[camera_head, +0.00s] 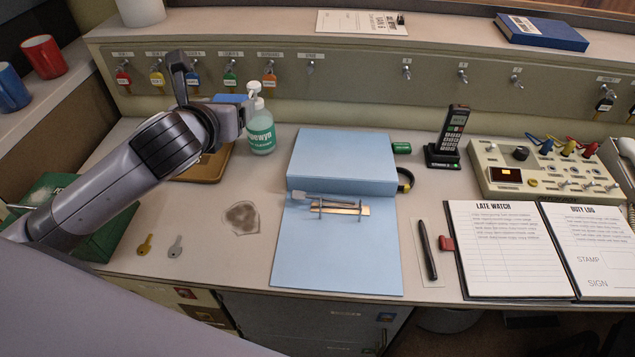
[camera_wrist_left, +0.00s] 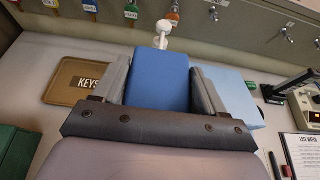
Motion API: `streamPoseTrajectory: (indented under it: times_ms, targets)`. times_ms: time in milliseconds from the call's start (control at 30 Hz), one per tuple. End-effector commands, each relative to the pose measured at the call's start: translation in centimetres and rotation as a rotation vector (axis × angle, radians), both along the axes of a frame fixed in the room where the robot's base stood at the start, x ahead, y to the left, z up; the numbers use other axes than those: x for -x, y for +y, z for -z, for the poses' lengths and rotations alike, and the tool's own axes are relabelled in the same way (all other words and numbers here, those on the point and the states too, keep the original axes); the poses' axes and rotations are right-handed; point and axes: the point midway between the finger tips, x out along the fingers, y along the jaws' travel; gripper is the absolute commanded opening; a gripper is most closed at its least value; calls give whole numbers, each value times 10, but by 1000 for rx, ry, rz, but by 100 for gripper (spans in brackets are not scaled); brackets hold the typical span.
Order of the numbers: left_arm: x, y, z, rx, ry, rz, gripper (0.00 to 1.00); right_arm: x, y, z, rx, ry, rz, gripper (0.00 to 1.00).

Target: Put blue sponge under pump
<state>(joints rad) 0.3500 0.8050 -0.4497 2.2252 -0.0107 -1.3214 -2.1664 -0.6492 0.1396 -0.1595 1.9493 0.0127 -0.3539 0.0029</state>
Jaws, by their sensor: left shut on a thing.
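The blue sponge (camera_wrist_left: 160,78) is held between the two fingers of my left gripper (camera_wrist_left: 161,88) in the left wrist view. In the head view only a blue strip of the sponge (camera_head: 228,98) shows behind my left gripper (camera_head: 238,114). My right gripper is not in view.
A tan key tray (camera_head: 206,168) lies below my left arm; its KEYS label shows in the wrist view. A light blue folder (camera_head: 345,250) with a metal clip lies right of the bottle. A smudge (camera_head: 243,217) and two keys lie in front. Hooks with keys line the back panel.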

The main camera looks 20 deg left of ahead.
Motion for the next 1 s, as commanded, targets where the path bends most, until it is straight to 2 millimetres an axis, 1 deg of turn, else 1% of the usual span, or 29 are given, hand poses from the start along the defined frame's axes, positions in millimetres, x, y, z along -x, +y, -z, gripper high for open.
streamPoseTrajectory:
  times_ms: [67,167,367,400,500,633,733,933,1000]
  targets:
    - [0,0,2,0,1,0,42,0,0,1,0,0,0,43]
    - [0,0,17,1,4,-1,42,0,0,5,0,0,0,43]
    - [1,0,70,0,7,-1,42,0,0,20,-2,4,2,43]
    - [1,0,81,1,7,-1,42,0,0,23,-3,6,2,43]
    - [1,0,108,2,7,-1,42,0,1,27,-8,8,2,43]
    - [1,0,138,2,5,-1,42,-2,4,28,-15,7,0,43]
    - [1,0,151,1,3,0,42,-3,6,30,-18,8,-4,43]
    - [0,0,163,0,0,0,42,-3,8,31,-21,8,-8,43]
    - [1,0,172,0,2,-1,42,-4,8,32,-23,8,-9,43]
